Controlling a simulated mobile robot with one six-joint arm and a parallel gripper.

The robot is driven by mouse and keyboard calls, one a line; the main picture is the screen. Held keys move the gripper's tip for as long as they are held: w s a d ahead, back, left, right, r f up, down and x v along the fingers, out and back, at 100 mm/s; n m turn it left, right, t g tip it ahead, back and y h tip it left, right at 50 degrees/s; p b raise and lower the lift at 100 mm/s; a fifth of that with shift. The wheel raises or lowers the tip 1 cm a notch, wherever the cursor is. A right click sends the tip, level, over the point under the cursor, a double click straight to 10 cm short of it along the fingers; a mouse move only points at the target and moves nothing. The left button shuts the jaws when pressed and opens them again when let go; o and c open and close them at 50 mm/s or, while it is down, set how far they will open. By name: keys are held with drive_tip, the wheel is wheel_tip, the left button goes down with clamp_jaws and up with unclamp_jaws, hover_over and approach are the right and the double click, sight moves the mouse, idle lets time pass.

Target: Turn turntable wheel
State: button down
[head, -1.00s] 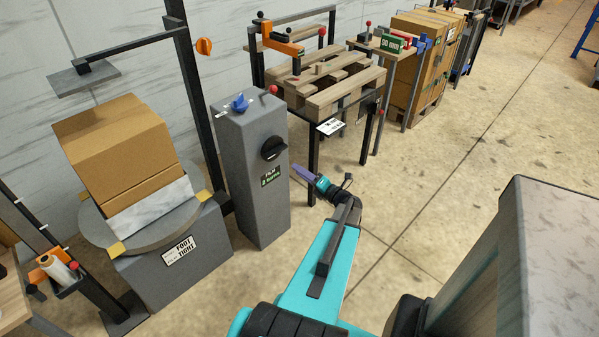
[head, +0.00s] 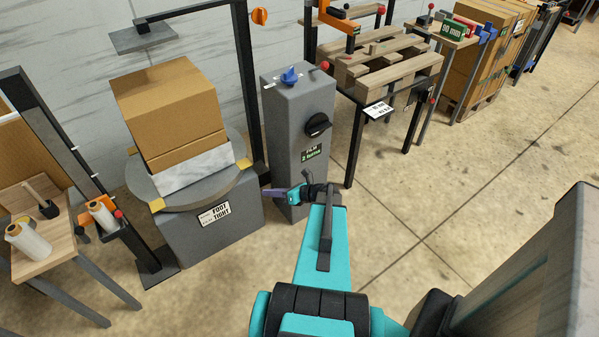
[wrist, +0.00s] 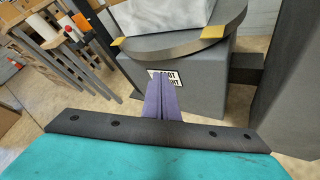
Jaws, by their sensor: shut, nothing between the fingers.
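The turntable wheel (head: 211,192) is a round grey disc on a grey base block (head: 238,233) at left of centre in the head view. Yellow patches mark its rim. A stacked cardboard box load (head: 170,105) with a white lower part stands on it. My gripper (head: 268,191) is shut and empty, pointing left, and appears just right of the wheel's rim in the head view. In the wrist view, my purple fingers (wrist: 162,84) are together and point toward the base block's label, below the wheel's rim (wrist: 190,46). No contact with the rim shows.
A grey control pillar (head: 290,120) with a blue knob and a black knob stands right of the wheel. A black post (head: 245,80) rises behind the wheel. A film roll holder (head: 105,215) and a wooden table (head: 45,245) are at left. Floor is clear at right.

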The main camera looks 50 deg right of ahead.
drive_tip(key=s+a+f+n+g+y, duration=0.1)
drive_tip(key=a+f+n+g, duration=0.3)
drive_tip(key=a, duration=0.5)
drive_tip(key=s+a+f+n+g+y, duration=0.1)
drive_tip(key=a+f+n+g+y, duration=0.15)
drive_tip(key=a+n, duration=0.6)
drive_tip(key=s+a+f+n+g+y, duration=0.1)
drive_tip(key=a+f+n+g, duration=0.25)
drive_tip(key=a, duration=0.75)
drive_tip(key=s+a+f+n+g+h, duration=0.2)
drive_tip(key=s+a+n+g+h, duration=0.2)
drive_tip(key=s+n, duration=0.5)
drive_tip(key=s+a+f+n+g+h, duration=0.3)
drive_tip(key=s+a+n, duration=0.4)
drive_tip(key=n, duration=0.6)
drive_tip(key=shift+s+a+f+n+g+h, duration=0.15)
drive_tip(key=shift+s+f+n+g+h, duration=0.25)
drive_tip(key=shift+s+g+h, duration=0.5)
drive_tip(key=shift+s+y, duration=0.15)
drive_tip(key=shift+y, duration=0.1)
